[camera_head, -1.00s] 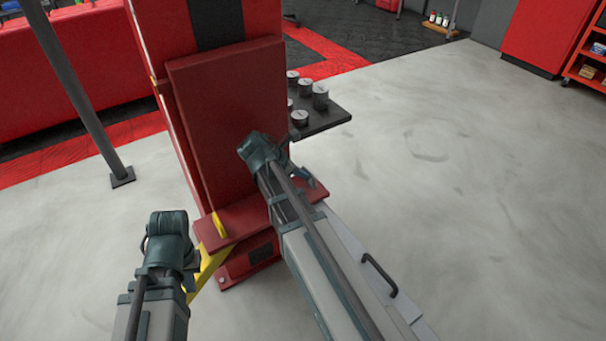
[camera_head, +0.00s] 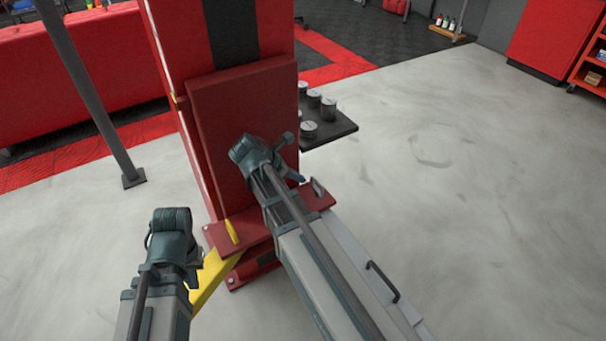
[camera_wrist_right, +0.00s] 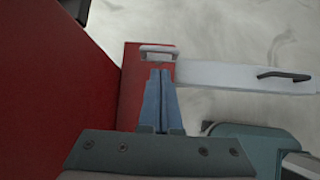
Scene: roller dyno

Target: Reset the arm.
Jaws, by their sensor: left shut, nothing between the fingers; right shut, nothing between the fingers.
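My right arm reaches up the middle of the head view to the front of a red post. Its gripper (camera_wrist_right: 163,72) is shut and empty; in the right wrist view the two blue-grey fingers lie together, pointing at a small metal loop (camera_wrist_right: 158,50) over a red ledge (camera_wrist_right: 132,95). Whether the tips touch the loop I cannot tell. The ledge (camera_head: 318,198) also shows in the head view beside the right wrist. My left gripper (camera_head: 194,262) is at lower left, left of the ledge, shut and empty; its fingers are mostly hidden.
The red post (camera_head: 240,120) stands close ahead, with a yellow brace (camera_head: 215,280) low down. A dark shelf (camera_head: 340,130) with several metal cylinders juts from its right. A pale bar with a black handle (camera_head: 383,281) runs beside my right arm. A grey pole (camera_head: 95,100) stands left. Floor at right is clear.

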